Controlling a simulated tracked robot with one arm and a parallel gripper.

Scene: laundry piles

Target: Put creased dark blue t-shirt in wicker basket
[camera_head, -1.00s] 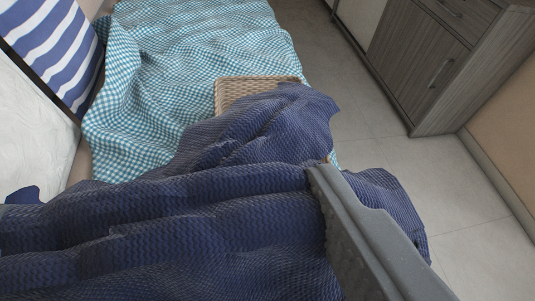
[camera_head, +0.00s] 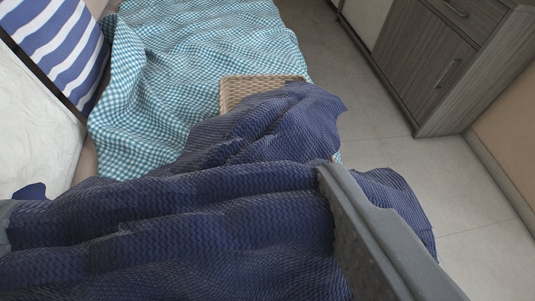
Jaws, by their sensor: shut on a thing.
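The creased dark blue t-shirt (camera_head: 190,225) fills the lower part of the view. My gripper (camera_head: 170,225) is shut on it. The right finger shows as a grey bar at lower right, and only a sliver of the left finger shows at the left edge. Part of the shirt hangs beyond the right finger, and its far end spreads forward over the wicker basket. The tan wicker basket (camera_head: 237,92) shows only by its far left part. The shirt hides the rest of it, so I cannot tell whether the cloth is inside or only above it.
A teal and white checked cloth (camera_head: 150,90) lies around the basket on the left. A blue and white striped cushion (camera_head: 62,45) and a white cushion (camera_head: 35,130) are at left. A grey wood cabinet (camera_head: 430,60) stands at right. Tiled floor (camera_head: 375,140) is clear between.

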